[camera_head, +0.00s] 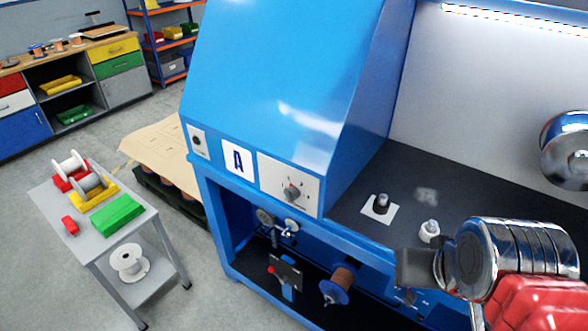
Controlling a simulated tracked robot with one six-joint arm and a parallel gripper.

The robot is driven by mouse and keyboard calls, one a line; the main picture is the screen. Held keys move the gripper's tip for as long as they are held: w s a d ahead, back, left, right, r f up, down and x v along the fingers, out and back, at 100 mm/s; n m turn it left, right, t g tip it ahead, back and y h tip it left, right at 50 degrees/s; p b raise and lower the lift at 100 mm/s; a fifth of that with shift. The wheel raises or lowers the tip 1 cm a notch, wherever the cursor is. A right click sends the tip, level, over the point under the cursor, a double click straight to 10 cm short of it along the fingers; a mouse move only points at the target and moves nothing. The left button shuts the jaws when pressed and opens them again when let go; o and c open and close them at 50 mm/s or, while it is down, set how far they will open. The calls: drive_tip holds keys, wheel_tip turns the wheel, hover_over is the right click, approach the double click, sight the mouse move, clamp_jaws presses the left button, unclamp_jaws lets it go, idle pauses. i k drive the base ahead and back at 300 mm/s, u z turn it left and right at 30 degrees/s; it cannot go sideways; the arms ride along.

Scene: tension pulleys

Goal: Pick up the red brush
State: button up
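A small red block-like thing (69,225) lies at the front left of the grey side table, left of the green box (117,213). It is too small in view to tell for sure that it is the red brush. No other clear brush shape shows. My gripper (416,267) seems to be the dark end piece of my arm at the lower right, over the blue machine's front edge. It is far to the right of the red thing and apart from it. Its fingers cannot be made out, nor what it may hold.
The big blue machine (270,90) stands between the table and my arm. Floor left of the table is clear.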

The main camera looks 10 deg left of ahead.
sight(71, 225)
drive_tip(key=u, duration=2.1)
drive_tip(key=k, duration=0.5)
drive_tip(key=i, duration=0.5)
